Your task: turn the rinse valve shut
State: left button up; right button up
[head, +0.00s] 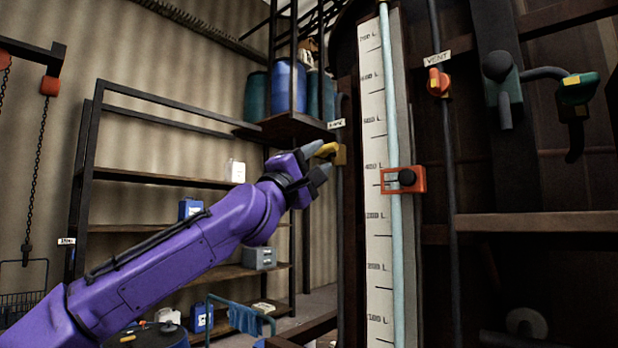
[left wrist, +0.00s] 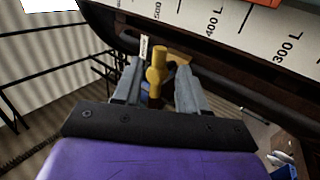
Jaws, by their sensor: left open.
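A small yellow valve handle (head: 328,150) sits on a dark pipe at the left edge of the vat, below a small white label (head: 336,124) whose text is too small to read surely. In the left wrist view the yellow handle (left wrist: 156,68) stands between the two fingers, with clear gaps on both sides. My left gripper (head: 319,160) is open around the handle, and its fingers also show in the left wrist view (left wrist: 160,82). No contact shows. The handle's far side is hidden. My right gripper is not in view.
A white level scale (head: 376,230) with a red-orange slider (head: 403,180) stands right of the valve. Further right are an orange vent valve (head: 438,82) and a green handle (head: 578,88). Shelving (head: 150,178) with blue containers fills the left background.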

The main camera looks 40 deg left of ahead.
pick_arm(q)
jog(key=v, duration=0.4)
jog(key=shift+s+a+f+b, duration=0.15)
jog(key=shift+s+b, duration=0.1)
jog(key=shift+b, duration=0.15)
jog(key=shift+o, duration=0.3)
